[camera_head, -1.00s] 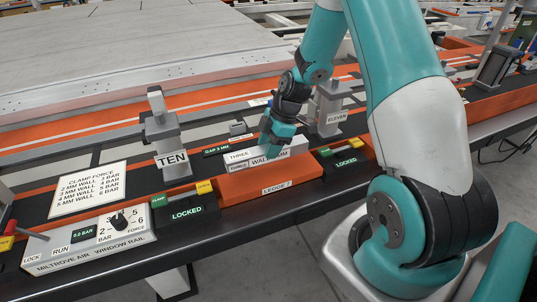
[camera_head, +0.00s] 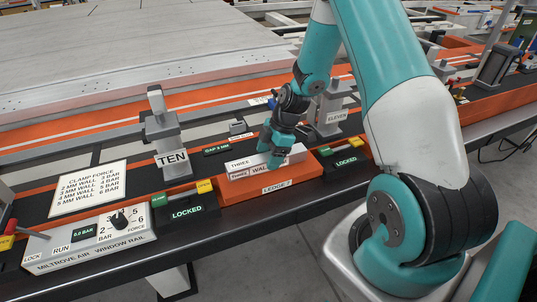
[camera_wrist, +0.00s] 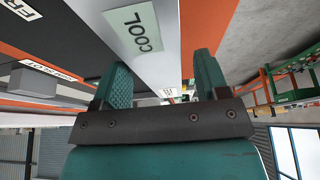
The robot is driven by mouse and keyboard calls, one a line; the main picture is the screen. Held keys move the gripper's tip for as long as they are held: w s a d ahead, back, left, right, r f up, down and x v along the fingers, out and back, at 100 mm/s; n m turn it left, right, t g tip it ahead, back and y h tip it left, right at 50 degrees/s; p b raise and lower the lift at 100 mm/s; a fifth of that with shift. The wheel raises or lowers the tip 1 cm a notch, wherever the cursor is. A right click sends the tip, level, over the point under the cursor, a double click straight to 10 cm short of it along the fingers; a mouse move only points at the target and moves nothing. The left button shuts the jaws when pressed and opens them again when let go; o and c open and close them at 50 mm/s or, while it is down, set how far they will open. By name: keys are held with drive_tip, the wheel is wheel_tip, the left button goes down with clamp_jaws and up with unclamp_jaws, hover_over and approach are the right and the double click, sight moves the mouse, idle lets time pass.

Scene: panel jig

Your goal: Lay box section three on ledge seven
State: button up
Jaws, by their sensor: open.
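Box section three (camera_head: 240,163) is a pale bar marked THREE on top. It lies along the orange ledge seven (camera_head: 240,189), whose front plate reads LEDGE 7. My gripper (camera_head: 275,158) is at the bar's right half and covers part of its WALL label. In the wrist view the bar (camera_wrist: 165,45), with a COOL label, runs between the two teal fingers of my gripper (camera_wrist: 162,75). The fingers are open, with a gap beside the bar. How far down they reach around it is hard to tell.
Grey post TEN (camera_head: 172,145) stands left of the ledge and post ELEVEN (camera_head: 328,112) behind it to the right. LOCKED units flank the ledge, left (camera_head: 188,212) and right (camera_head: 345,161). A control panel (camera_head: 90,240) with a force dial is at lower left.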

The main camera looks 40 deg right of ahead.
drive_tip(key=b+v, duration=0.1)
drive_tip(key=v, duration=1.1)
drive_tip(key=s+a+r+m, duration=0.25)
drive_tip(key=a+r, duration=0.25)
drive_tip(key=a, duration=0.4)
drive_tip(key=s+a+r+m, duration=0.1)
drive_tip(key=s+a+r, duration=0.35)
drive_tip(key=a, duration=0.45)
drive_tip(key=s+a+r+m, duration=0.2)
drive_tip(key=s+a, duration=0.2)
drive_tip(key=s, duration=0.3)
drive_tip(key=s+a+r+m+g, duration=0.1)
drive_tip(key=s+a+r+m, duration=0.1)
drive_tip(key=s+a, duration=0.3)
drive_tip(key=shift+s, duration=1.05)
drive_tip(key=shift+r, duration=0.3)
